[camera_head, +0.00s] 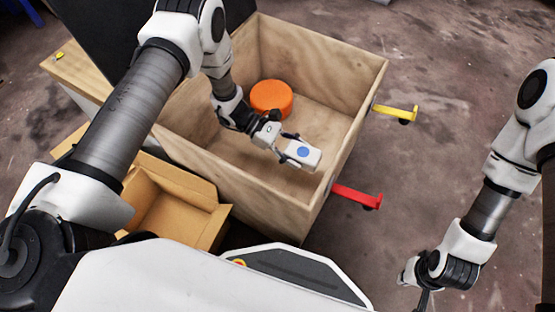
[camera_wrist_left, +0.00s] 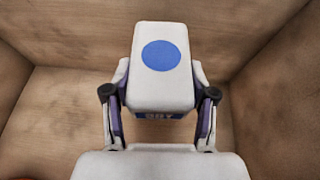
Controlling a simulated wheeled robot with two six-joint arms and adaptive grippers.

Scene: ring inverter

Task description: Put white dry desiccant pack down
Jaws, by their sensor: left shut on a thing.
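The white desiccant pack (camera_head: 302,153) has a blue round spot on its face. It also shows large in the left wrist view (camera_wrist_left: 160,85), where part of the lettering on its near side is visible. My left gripper (camera_head: 287,147) is shut on the pack, one finger on each side. It holds the pack inside the wooden crate (camera_head: 345,100), toward the right side. I cannot tell whether the pack touches the crate floor. My right gripper (camera_head: 424,298) hangs outside the crate at the lower right; its fingertips are cut off by the picture's edge.
An orange round object (camera_head: 271,98) lies in the crate behind the pack. A yellow handle (camera_head: 396,113) and a red handle (camera_head: 357,196) stick out from the crate's right side. An open cardboard box (camera_head: 180,205) stands at the crate's near left. The floor to the right is clear.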

